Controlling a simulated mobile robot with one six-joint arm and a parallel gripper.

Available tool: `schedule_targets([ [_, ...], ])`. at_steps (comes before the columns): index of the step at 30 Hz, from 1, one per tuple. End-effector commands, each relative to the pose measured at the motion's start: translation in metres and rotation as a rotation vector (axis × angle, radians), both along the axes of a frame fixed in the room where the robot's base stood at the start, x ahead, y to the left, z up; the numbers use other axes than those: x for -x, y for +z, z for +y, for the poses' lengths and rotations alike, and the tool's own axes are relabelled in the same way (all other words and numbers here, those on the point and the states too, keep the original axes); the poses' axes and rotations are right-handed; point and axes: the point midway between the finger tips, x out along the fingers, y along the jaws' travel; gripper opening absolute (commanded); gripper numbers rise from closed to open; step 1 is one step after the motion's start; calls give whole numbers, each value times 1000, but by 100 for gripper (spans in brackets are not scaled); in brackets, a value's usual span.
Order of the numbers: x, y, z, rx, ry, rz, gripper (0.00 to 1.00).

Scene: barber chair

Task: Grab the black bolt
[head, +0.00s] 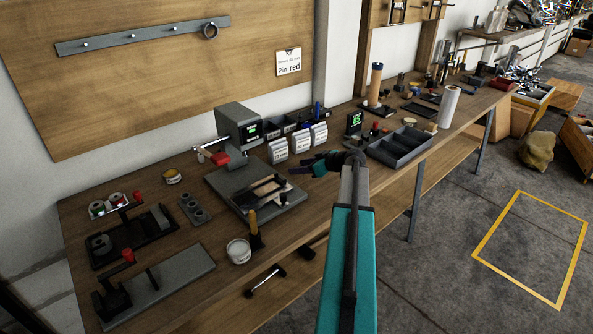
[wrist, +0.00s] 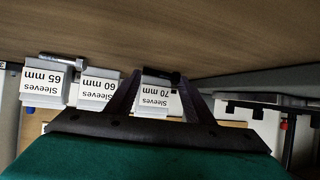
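The black bolt (wrist: 162,77) lies along the edge of the box labelled "Sleeves 70 mm" (wrist: 154,102) in the wrist view, where the labels appear upside down. My gripper (wrist: 159,78) is open, with one dark finger on each side of the bolt in that picture. I see no contact, and the depth gap is unclear. A lighter grey metal bolt (wrist: 62,61) lies at the "Sleeves 65 mm" box (wrist: 46,85). In the head view my gripper (head: 305,168) is over the bench, in front of the white boxes (head: 300,141). I cannot make out the black bolt there.
The "Sleeves 60 mm" box (wrist: 98,91) stands between the other two. On the bench (head: 150,195), a grey device with a green display (head: 239,124) stands left of the boxes. A grey compartment tray (head: 400,146) is to the right. A fixture plate (head: 257,192) lies in front.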

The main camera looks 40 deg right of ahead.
Motion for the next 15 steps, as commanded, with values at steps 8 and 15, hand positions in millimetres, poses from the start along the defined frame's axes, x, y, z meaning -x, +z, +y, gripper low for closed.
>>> schedule_targets([
  [8, 0, 0, 0, 0, 0, -1, 25],
  [15, 0, 7, -1, 1, 0, -1, 25],
])
